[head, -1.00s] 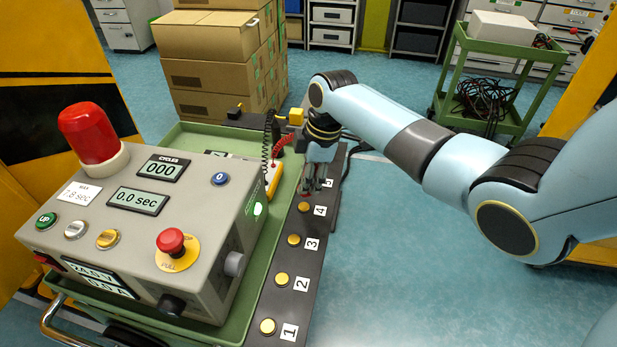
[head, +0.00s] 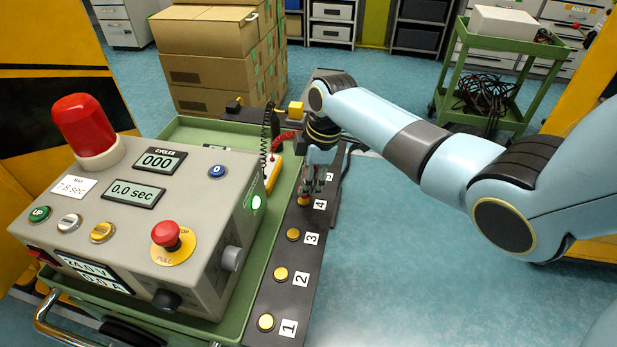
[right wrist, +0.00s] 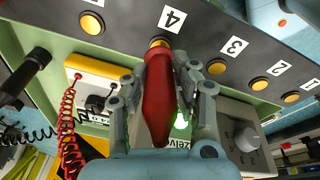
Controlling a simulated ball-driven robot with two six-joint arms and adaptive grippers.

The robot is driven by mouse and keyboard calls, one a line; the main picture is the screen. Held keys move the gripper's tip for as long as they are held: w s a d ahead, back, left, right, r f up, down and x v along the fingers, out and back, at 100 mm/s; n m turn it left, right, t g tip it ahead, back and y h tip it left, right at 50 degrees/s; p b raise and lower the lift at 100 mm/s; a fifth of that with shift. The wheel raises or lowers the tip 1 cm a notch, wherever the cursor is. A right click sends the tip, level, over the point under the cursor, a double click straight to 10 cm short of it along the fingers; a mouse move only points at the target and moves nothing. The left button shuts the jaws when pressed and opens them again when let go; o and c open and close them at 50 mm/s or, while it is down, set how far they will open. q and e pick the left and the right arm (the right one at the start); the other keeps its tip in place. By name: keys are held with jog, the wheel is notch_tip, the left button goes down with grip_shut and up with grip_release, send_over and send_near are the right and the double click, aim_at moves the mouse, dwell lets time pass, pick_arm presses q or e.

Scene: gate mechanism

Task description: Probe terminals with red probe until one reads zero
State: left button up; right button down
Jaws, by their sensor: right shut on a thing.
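My right gripper (head: 313,187) is shut on the red probe (right wrist: 158,95), which is held between both fingers. In the right wrist view the probe's far end meets or overlaps the brass terminal 4 (right wrist: 158,42); I cannot tell whether it touches. The dark terminal strip (head: 272,305) carries brass terminals 1 (head: 265,322), 2 (head: 281,274) and 3 (head: 293,234) toward the front, all uncovered. The yellow-and-white meter (right wrist: 97,72), with a red coiled lead plugged in, sits beside the strip; its reading is hidden. My left gripper is out of view.
A grey control box (head: 130,220) with a red lamp and red stop button stands on the green cart (head: 195,133), left of the strip. A black probe (right wrist: 28,78) stands near the meter. Cardboard boxes (head: 210,72) are behind. Open floor lies to the right.

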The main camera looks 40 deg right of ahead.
jog(key=shift+f, duration=0.35)
dwell(1.1)
notch_tip(320, 180, up, 5)
jog(key=p, duration=0.5)
jog(key=shift+r, duration=0.1)
dwell(1.0)
